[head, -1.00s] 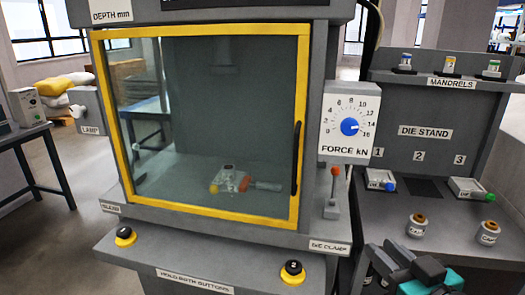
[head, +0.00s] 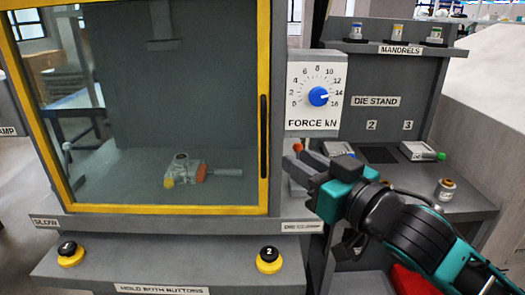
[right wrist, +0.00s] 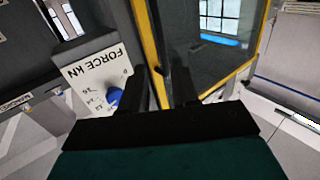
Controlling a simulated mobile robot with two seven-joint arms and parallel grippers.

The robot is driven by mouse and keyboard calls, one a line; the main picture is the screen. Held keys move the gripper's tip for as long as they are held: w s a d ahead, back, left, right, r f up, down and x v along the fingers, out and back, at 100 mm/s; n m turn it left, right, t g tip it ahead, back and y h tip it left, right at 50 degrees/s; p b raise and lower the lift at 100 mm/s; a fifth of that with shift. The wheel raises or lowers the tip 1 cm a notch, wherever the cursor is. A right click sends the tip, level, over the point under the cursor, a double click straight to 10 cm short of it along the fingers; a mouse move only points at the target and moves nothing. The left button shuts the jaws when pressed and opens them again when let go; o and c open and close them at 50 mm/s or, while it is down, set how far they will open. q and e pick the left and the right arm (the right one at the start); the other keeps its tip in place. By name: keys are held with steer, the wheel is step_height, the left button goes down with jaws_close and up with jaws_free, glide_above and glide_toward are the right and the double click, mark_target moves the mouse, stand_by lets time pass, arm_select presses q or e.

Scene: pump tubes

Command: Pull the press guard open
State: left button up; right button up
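The press guard (head: 263,40) is a clear pane in a yellow frame on the front of the grey press, and it looks shut. Its black upright handle (head: 263,137) is on the right side of the frame. My right gripper (head: 298,168) is to the right of the handle, below the force dial and apart from the handle. In the right wrist view, the right gripper (right wrist: 158,88) has its two dark fingers apart with nothing between them. The yellow guard frame (right wrist: 147,45) shows beyond them. My left gripper is not in view.
The force dial (head: 318,97) is just above my right gripper. A red-tipped lever (head: 297,147) is partly hidden behind the gripper. Two yellow-and-black buttons (head: 269,260) are on the front ledge. The die stand (head: 376,156) is at the right.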

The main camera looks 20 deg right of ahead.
mark_target(265, 141)
steer(key=b+x, duration=0.2)
steer(key=x, duration=0.8)
steer(key=shift+w, duration=0.1)
steer(key=shift+w+a+f, duration=0.1)
steer(key=shift+w+a, duration=0.15)
steer(key=shift+w, duration=0.3)
steer(key=shift+c, duration=0.2)
jaws_close()
